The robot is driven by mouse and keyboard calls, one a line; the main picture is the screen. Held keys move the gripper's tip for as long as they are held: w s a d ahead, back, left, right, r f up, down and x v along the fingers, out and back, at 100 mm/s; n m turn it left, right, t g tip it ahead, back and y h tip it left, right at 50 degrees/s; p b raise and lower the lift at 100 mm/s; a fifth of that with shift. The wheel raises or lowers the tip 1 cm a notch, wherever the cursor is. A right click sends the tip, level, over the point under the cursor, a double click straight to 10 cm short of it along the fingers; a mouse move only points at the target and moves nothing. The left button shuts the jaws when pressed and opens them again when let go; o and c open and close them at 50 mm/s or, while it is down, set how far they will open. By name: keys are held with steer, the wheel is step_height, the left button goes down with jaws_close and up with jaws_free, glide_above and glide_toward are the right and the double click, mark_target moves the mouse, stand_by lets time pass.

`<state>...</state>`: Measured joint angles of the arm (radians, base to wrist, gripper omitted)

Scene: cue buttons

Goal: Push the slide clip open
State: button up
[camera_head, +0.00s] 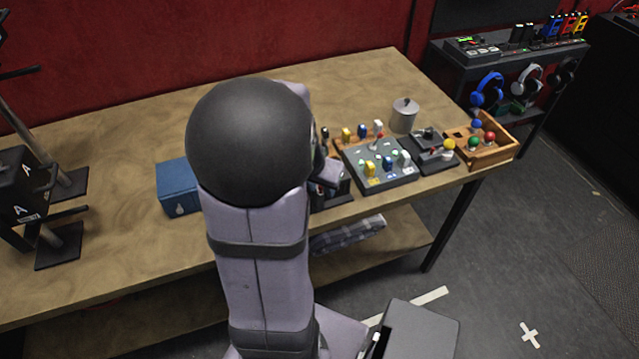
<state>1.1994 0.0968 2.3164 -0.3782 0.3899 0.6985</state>
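My arm and its large dark joint fill the middle of the view. My gripper (332,176) shows only in part to the right of that joint, low over the front of the wooden table. It is over or against a small dark box (333,195), mostly hidden behind my arm; I cannot tell whether they touch. I cannot make out a slide clip; it may be hidden by my arm or too small to see. The gripper's fingers are not clear enough to tell open from shut.
A grey panel (407,178) with coloured knobs is right of the gripper. Beyond are a smaller joystick panel (436,162), a wooden tray (503,155) with coloured balls and a grey lidded pot (404,117). A blue box (174,188) stands left.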

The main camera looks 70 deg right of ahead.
steer(key=shift+d, duration=0.1)
steer(key=shift+r, duration=0.4)
steer(key=v, duration=0.6)
steer(key=shift+a+r+b, duration=0.2)
steer(key=shift+a+b, duration=0.15)
steer(key=w+a+f+n+y, duration=0.1)
steer(key=w+a+f+n, duration=0.4)
steer(key=a, duration=0.6)
steer(key=w+a+f+n+y, duration=0.1)
steer(key=w+a+n+y, duration=0.15)
steer(key=a+n, duration=0.7)
steer(key=w+a+f+n+y, duration=0.1)
steer(key=w+a+f+n, duration=0.25)
steer(key=a, duration=0.95)
step_height(320, 180, down, 36)
steer(key=b, duration=3.6)
steer(key=shift+w+a, duration=0.2)
steer(key=shift+w, duration=0.05)
